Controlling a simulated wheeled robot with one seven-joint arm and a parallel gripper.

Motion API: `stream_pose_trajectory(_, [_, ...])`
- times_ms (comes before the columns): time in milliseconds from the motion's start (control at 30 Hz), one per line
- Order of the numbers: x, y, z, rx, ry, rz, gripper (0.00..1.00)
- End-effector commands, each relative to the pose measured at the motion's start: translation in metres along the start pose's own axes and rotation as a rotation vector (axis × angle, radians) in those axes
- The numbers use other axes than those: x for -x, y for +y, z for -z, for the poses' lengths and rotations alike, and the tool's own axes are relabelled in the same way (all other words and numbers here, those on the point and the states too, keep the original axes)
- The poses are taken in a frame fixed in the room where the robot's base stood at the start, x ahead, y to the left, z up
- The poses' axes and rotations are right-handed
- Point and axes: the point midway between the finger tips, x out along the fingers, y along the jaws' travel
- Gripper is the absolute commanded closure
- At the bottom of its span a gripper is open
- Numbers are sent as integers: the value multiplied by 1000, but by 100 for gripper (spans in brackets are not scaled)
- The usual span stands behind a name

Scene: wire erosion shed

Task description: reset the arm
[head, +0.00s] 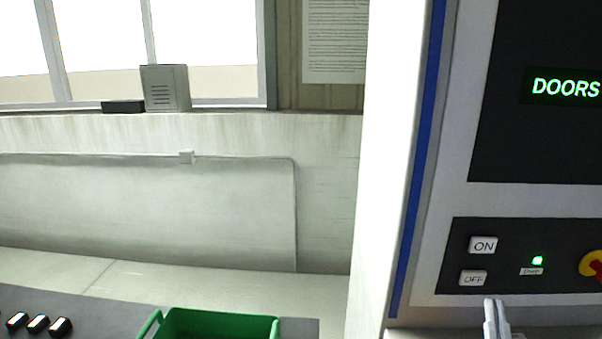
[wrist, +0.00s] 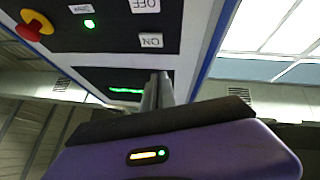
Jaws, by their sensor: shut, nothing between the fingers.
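My gripper (head: 495,306) shows at the bottom right of the head view, its fingers pointing up just below the machine's control panel (head: 458,262). In the wrist view my gripper (wrist: 160,78) is shut, with nothing between the fingers. The panel has an ON button (head: 483,245), an OFF button (head: 473,278), a small lit green lamp (head: 537,260) and a red and yellow knob (head: 592,264) cut by the picture edge. I cannot tell whether the fingertips touch the machine.
A dark screen (head: 545,140) above the panel reads "DOORS" in green, cut off at the right. A green crate (head: 222,322) and several small black pieces (head: 38,324) are on a dark surface at lower left. A grey box (head: 165,88) stands on the window sill.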

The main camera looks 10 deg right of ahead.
Motion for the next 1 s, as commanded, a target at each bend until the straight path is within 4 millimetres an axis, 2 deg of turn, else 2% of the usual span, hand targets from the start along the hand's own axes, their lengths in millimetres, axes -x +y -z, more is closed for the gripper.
stream_pose_trajectory(33, [18,-6,-3,-25,-35,24,100])
stream_pose_trajectory(200, [82,-27,-6,-117,-170,107,100])
stream_pose_trajectory(467, [184,-46,1,-217,-402,233,100])
stream_pose_trajectory(600, [235,-48,11,-242,-526,299,100])
stream_pose_trajectory(800, [300,-42,28,-233,-689,401,100])
stream_pose_trajectory(1000, [344,-33,41,-204,-794,483,100])
